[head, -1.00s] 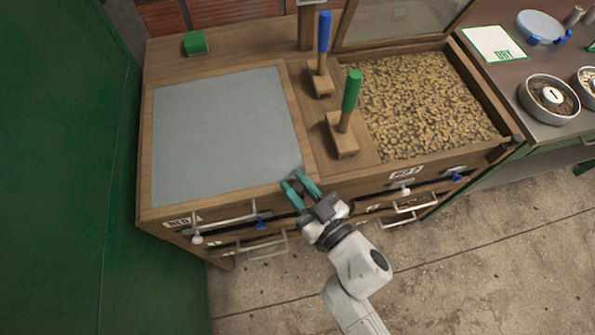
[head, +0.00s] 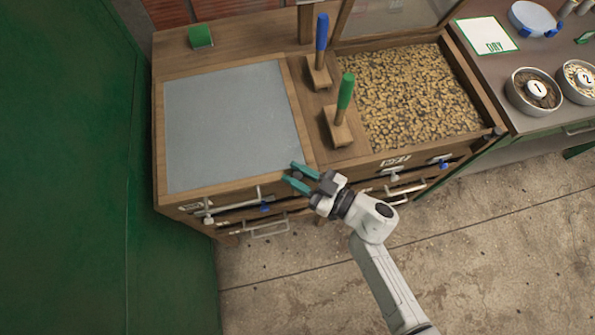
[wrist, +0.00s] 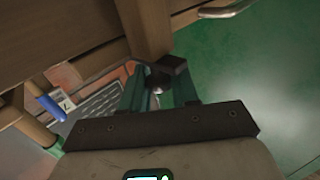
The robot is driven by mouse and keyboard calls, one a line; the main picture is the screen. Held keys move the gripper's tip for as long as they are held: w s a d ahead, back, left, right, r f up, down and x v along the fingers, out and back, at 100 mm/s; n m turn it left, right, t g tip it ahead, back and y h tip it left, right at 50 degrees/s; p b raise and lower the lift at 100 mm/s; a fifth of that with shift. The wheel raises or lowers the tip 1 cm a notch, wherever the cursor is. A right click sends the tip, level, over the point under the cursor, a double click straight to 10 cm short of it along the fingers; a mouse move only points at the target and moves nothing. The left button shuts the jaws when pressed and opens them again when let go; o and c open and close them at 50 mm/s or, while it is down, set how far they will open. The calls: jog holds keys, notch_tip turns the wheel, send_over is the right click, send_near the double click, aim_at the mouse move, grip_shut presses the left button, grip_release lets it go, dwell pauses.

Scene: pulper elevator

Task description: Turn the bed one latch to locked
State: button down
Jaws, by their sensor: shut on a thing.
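The left bed (head: 235,120) has a grey flat top in a wooden frame, and its front label is too small to read surely. My gripper (head: 289,173) is at the front right corner of this bed, its teal fingers pointing left in the head view. In the wrist view a dark knob-like piece (wrist: 160,80) sits between the fingers (wrist: 158,88), by a wooden edge; it looks like the latch. The gripper is shut on it. Its turn angle and any locked mark cannot be made out.
The right bed (head: 415,105) is full of brown beans. Blue-handled (head: 322,40) and green-handled (head: 345,95) tools stand between the beds. Drawer handles (head: 270,229) project in front. A green wall (head: 80,180) is at left; a counter with bowls (head: 534,90) is at right. The floor in front is clear.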

jog(key=shift+f, duration=0.1)
dwell(0.3)
jog(key=c, duration=0.9)
grip_release()
jog(key=shift+d, duration=0.1)
jog(key=shift+b+v, duration=1.2)
jog(key=shift+v, duration=4.1)
